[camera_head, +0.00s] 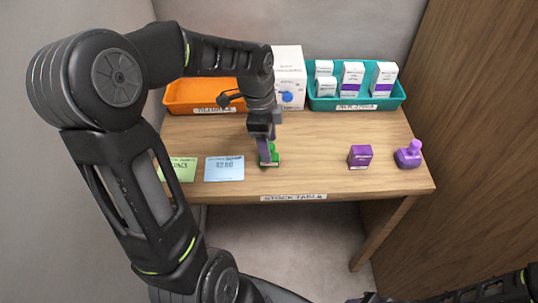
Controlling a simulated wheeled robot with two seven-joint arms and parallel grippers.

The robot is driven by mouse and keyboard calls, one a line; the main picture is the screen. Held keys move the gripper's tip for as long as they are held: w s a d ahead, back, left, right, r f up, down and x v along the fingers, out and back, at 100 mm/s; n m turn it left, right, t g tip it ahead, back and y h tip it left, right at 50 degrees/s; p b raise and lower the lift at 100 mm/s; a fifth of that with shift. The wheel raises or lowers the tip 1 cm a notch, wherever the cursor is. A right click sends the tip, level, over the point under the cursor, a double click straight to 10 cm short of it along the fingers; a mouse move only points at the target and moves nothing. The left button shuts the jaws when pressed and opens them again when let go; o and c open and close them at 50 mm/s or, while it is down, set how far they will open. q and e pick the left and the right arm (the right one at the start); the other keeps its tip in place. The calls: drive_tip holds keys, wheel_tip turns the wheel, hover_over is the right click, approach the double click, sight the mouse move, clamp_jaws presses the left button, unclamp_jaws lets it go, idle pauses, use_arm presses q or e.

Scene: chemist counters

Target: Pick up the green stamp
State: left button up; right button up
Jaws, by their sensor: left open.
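The green stamp (273,159) stands on the wooden table near its front edge, left of the middle. My left gripper (264,150) points down over it, with its jaws at the stamp. The jaws are open and partly hide the stamp, so whether they touch it cannot be told. A purple stamp (409,154) stands on the right end of the table. My right gripper is out of view; only part of my right arm shows at the bottom right.
A purple box (360,156), a green card (181,169) and a blue card (224,168) lie along the front. An orange tray (178,109), a white box (290,75) and a teal tray (395,103) with several small boxes stand behind. A wooden wall (475,130) closes the right side.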

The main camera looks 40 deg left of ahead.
use_arm(q)
drive_tip(key=f, duration=0.4)
drive_tip(key=shift+w+d, duration=0.15)
drive_tip(key=shift+d, duration=0.1)
clamp_jaws()
idle(0.7)
